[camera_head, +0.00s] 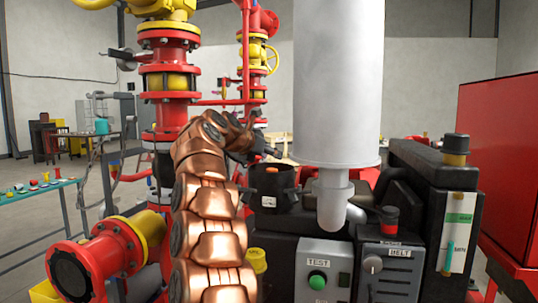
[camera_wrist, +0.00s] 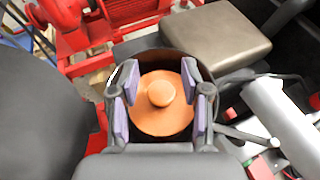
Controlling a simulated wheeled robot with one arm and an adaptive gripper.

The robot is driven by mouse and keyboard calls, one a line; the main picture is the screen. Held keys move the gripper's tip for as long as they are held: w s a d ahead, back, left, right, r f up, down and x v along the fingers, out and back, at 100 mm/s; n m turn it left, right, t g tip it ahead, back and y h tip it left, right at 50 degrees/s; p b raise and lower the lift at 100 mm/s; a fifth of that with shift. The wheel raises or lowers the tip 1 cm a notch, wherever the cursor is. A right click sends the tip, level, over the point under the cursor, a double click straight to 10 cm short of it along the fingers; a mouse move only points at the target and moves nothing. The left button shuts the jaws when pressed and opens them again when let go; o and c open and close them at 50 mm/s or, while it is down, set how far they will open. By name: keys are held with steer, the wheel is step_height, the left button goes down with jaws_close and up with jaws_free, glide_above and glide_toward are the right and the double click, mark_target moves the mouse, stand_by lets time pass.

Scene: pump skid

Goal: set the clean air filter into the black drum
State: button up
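The black drum (camera_head: 271,188) stands upright beside the grey control boxes, with a small white label on its front. The wrist view looks down into it, and its dark rim (camera_wrist: 172,53) shows there. Inside the rim is an orange round piece with a central knob (camera_wrist: 161,93), seemingly the air filter; I cannot tell whether it is the clean one. My gripper (camera_wrist: 160,105) is above it, its purple-padded fingers apart on either side of the knob, with clear gaps. In the head view my copper arm partly hides the gripper, which is near the drum top.
A large grey cylinder (camera_head: 338,80) with a narrow lower pipe stands right of the drum. Control boxes (camera_head: 322,267) are below it. Red and yellow pipework (camera_head: 168,80) rises at left, with a red flanged pipe (camera_head: 88,262) lower down. A red cabinet (camera_head: 500,160) stands far right.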

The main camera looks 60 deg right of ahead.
steer(key=shift+o, duration=1)
steer(key=shift+r, duration=0.1)
steer(key=shift+r+p, duration=0.5)
steer(key=shift+p, duration=0.05)
steer(key=b+v, duration=0.2)
steer(key=v, duration=1)
steer(key=shift+w, duration=0.1)
